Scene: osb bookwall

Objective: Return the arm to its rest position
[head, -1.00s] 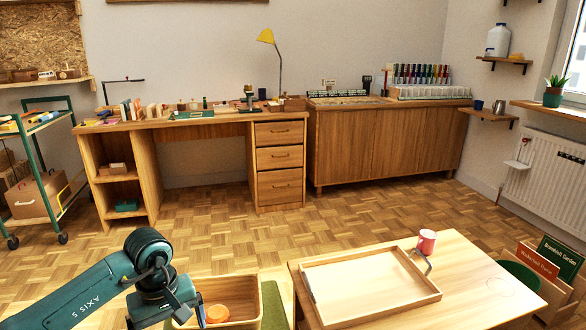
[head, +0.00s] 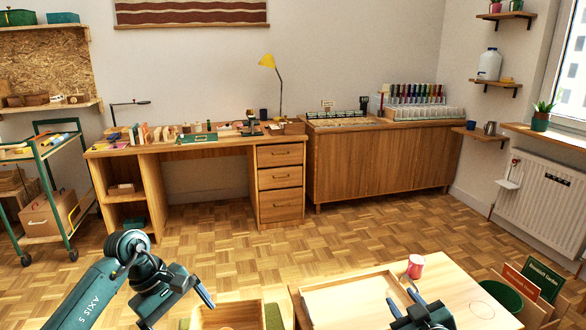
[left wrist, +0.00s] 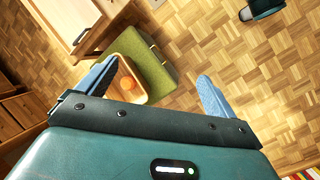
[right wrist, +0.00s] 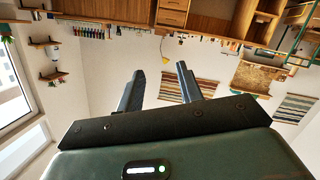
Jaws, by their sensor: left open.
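My left gripper (head: 180,312) is low at the left in the head view, beside a wooden box (head: 228,316). In the left wrist view its blue fingers (left wrist: 158,74) are wide apart with nothing between them. My right gripper (head: 401,298) enters at the bottom edge of the head view, over the right end of a wooden tray (head: 345,298). In the right wrist view its two fingers (right wrist: 160,80) are apart and empty, pointing towards the wall. Its lower part is cut off in the head view.
The tray lies on a light wooden table (head: 470,285) with a pink-red mug (head: 415,266) by its far right corner. Parquet floor (head: 330,235) is clear behind the table.

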